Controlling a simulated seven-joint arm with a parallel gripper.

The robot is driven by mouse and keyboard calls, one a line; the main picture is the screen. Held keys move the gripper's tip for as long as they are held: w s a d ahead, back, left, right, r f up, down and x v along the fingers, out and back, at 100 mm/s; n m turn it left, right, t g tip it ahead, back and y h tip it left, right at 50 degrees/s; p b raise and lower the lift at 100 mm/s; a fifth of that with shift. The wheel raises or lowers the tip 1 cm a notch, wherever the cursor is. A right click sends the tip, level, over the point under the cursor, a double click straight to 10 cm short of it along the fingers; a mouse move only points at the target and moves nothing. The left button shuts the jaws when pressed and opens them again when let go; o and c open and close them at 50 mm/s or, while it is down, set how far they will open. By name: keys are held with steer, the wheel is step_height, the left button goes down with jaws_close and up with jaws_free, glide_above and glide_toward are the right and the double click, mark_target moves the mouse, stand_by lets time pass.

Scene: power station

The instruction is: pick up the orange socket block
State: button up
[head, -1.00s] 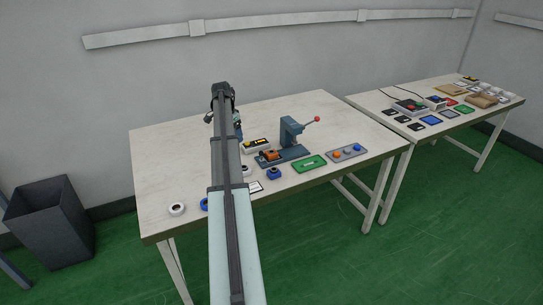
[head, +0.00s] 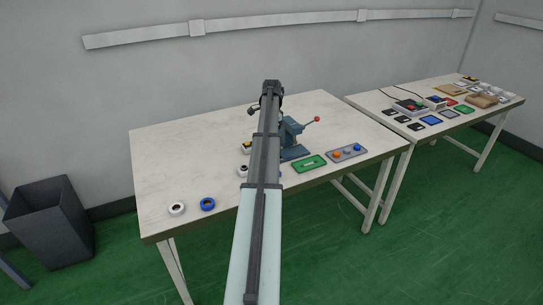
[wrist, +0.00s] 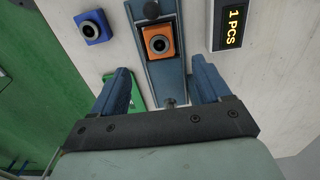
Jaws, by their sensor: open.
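The orange socket block (wrist: 158,42), with a dark round socket in its face, sits on the grey-blue bed of the press in the wrist view. In the head view my arm hides it. My gripper (wrist: 161,70) is open in the wrist view, its two blue fingers apart and nothing between them. The block appears beyond the fingertips, roughly in line with the gap. In the head view the press (head: 291,138), with its red-knobbed lever, shows just right of my arm.
A blue socket block (wrist: 93,27) lies left of the press, and a display reading "1 PCS" (wrist: 230,22) stands right. The table's left half is largely clear.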

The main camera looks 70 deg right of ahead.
steer(key=f, duration=0.8)
steer(key=shift+w+a+f, duration=0.2)
steer(key=shift+f, duration=0.2)
steer(key=shift+c, duration=0.2)
steer(key=c, duration=1.2)
